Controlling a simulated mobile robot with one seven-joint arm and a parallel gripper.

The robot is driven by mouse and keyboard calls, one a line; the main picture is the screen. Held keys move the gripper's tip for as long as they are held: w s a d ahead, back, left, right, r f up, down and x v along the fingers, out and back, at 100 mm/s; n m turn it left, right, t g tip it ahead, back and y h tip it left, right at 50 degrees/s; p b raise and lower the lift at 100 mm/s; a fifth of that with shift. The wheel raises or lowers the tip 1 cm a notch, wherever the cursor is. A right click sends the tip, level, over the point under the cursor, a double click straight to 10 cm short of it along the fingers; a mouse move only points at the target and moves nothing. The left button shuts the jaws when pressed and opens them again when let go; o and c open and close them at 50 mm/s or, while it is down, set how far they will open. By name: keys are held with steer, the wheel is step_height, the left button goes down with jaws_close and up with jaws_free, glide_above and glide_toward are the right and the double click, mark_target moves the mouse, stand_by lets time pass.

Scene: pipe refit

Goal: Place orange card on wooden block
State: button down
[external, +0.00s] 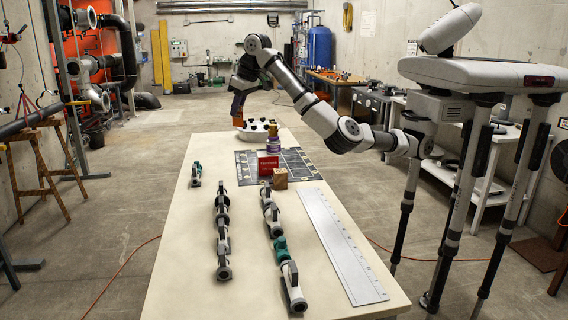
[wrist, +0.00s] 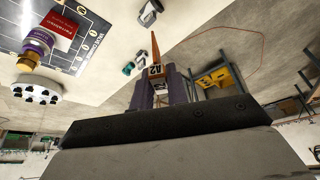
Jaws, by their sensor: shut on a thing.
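The orange card (external: 238,104) is held in my gripper (external: 237,96) above the far left part of the table, in the external view. In the wrist view the card (wrist: 154,58) points away from the purple fingers (wrist: 161,91), seen nearly edge-on, with dark lettering on its near part. The fingers are shut on it. The small wooden block (external: 280,178) stands on the table near the front edge of the dark mat, to the right of and nearer the camera than my gripper. I cannot make out the block in the wrist view.
A red box (external: 268,166) stands beside the block, with a purple bottle (external: 271,145) behind it on the dark mat (external: 300,166). A white round holder (external: 256,134) is farther back. Rows of pipe fittings (external: 223,235) and a long metal ruler (external: 340,245) fill the near table (external: 180,280).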

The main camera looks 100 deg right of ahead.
steer(key=s+d+f+m, duration=0.2)
steer(key=s+d, duration=0.6)
steer(key=d, duration=0.4)
glide_above(280, 170)
step_height(280, 170, down, 3)
steer(key=shift+m+h, duration=0.3)
steer(key=shift+h, duration=0.1)
steer(key=shift+f+p, duration=0.45)
steer(key=shift+f, duration=9.3)
steer(key=shift+f, duration=0.15)
steer(key=c, duration=1.4)
jaws_free()
